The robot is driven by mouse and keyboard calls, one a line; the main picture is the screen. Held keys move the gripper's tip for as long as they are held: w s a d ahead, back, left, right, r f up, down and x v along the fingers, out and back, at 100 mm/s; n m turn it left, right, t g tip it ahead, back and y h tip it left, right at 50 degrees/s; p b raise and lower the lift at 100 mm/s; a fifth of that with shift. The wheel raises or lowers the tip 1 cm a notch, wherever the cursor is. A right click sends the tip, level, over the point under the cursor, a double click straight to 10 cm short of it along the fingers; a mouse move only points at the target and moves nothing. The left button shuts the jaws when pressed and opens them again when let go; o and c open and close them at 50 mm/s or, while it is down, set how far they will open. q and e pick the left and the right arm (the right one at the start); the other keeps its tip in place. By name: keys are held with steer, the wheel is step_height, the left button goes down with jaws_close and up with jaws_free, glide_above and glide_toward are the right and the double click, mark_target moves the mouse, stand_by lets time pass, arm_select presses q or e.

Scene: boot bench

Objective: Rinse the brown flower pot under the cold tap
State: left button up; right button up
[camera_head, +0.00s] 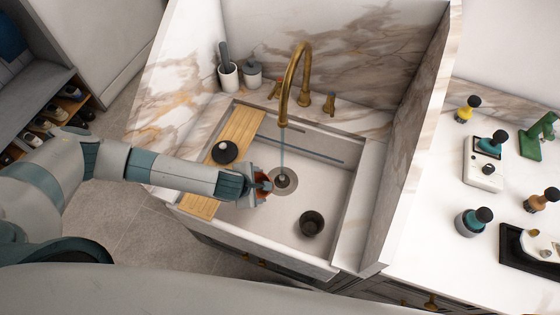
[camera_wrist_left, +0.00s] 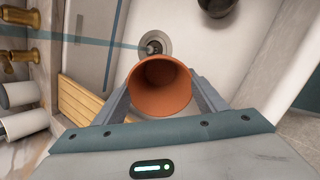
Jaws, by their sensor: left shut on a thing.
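The brown flower pot (camera_head: 264,198) is in my left gripper (camera_head: 266,187), over the sink (camera_head: 335,205). In the left wrist view the orange-brown pot (camera_wrist_left: 160,84) shows its open mouth, with the left gripper's fingers (camera_wrist_left: 162,95) shut on its two sides. The brass tap (camera_head: 303,68) arches over the sink, and a thin blue stream of water (camera_head: 282,150) falls from its spout toward the drain (camera_head: 284,181). The pot is just left of the stream and looks apart from it. Brass handles stand left (camera_head: 278,88) and right (camera_head: 330,102) of the spout. My right gripper is not in view.
A dark cup (camera_head: 311,223) stands in the sink. A wooden board (camera_head: 241,128) spans its left side and bears a black round object (camera_head: 224,152). Marble walls rise behind and beside the sink.

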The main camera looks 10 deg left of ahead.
arm_select(q)
steer(key=shift+s+a+r, duration=0.15)
steer(key=shift+s+r, duration=0.1)
steer(key=shift+s, duration=0.05)
steer(key=shift+s+a+r, duration=0.15)
steer(key=shift+s+r, duration=0.25)
steer(key=shift+s, duration=0.05)
